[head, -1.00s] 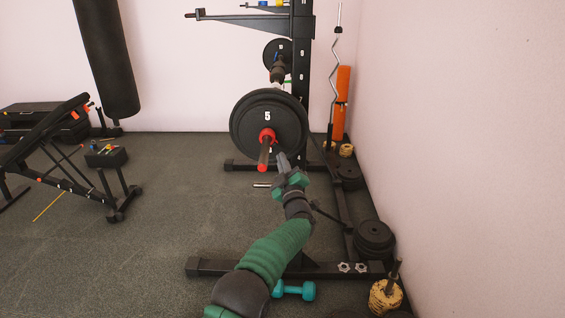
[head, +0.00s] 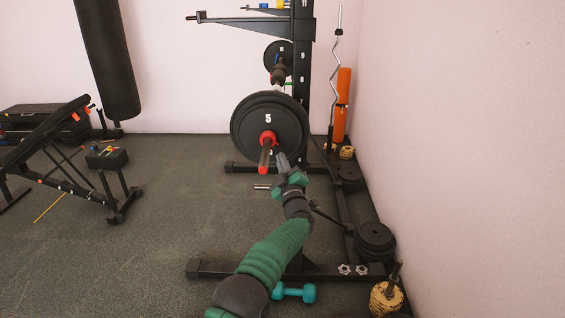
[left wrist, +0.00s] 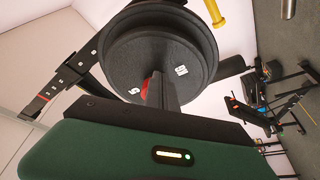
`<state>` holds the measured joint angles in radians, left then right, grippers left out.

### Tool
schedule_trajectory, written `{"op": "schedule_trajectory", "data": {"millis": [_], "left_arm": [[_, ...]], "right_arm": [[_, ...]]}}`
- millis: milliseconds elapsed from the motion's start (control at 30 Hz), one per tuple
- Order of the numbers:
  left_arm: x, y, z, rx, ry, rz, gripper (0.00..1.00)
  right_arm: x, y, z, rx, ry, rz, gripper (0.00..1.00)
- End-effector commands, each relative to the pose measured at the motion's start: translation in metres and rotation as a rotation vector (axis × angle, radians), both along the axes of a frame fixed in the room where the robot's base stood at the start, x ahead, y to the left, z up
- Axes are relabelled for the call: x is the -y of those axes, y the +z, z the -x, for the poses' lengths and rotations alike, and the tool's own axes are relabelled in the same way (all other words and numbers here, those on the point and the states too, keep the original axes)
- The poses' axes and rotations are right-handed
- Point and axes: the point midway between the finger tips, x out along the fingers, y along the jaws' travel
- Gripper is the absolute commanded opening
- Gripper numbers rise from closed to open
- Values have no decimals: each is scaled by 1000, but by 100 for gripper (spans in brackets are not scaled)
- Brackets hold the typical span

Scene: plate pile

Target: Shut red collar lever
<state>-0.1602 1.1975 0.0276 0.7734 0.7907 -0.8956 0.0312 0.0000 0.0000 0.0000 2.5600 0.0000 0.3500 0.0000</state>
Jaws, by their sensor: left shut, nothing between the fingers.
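The red collar (head: 267,138) sits around the bar sleeve, against the outer black weight plate marked 5 (head: 268,105). The dark sleeve end with a red tip (head: 263,165) sticks out toward me. My left gripper (head: 282,160) is shut and empty, just right of and slightly below the collar; I cannot tell whether it touches it. The collar's lever is too small to make out. In the left wrist view the plates (left wrist: 160,55) stand ahead, with a bit of red collar (left wrist: 145,92) mostly hidden behind my gripper. My right gripper is not in view.
The black rack upright (head: 301,70) stands right behind the plates, its base (head: 330,270) running along the floor. Loose plates (head: 375,240) and a teal dumbbell (head: 294,292) lie near it.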

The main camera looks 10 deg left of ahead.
Motion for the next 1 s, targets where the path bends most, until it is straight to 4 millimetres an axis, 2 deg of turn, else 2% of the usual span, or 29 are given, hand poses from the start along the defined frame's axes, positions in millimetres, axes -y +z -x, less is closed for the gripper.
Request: {"op": "schedule_trajectory", "data": {"millis": [1000], "left_arm": [[-14, 15, -1, 0, 0, 0, 0]], "right_arm": [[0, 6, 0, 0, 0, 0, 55]]}}
